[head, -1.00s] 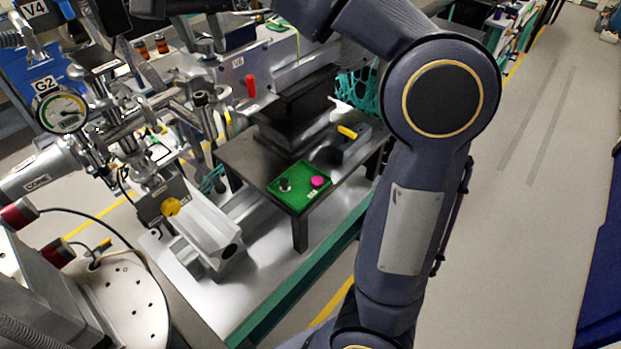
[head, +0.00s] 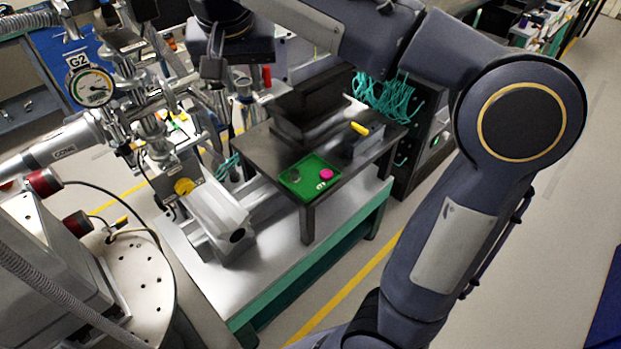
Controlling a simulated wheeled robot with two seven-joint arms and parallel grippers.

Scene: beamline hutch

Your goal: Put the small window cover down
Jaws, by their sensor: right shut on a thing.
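My right gripper (head: 226,76) is at the top, left of the middle, reaching down from my right arm. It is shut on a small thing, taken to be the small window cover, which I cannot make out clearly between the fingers. The gripper is above and to the left of the green tray (head: 322,193), clear of it. The tray lies on the dark table's near corner and holds a pink round piece (head: 326,174) and a dark piece (head: 294,176). My left gripper is not in view.
The dark table (head: 345,177) also bears a block with a yellow handle (head: 360,128). A pressure gauge (head: 92,87) and metal pipework crowd the left, close to my right gripper. Open floor lies right.

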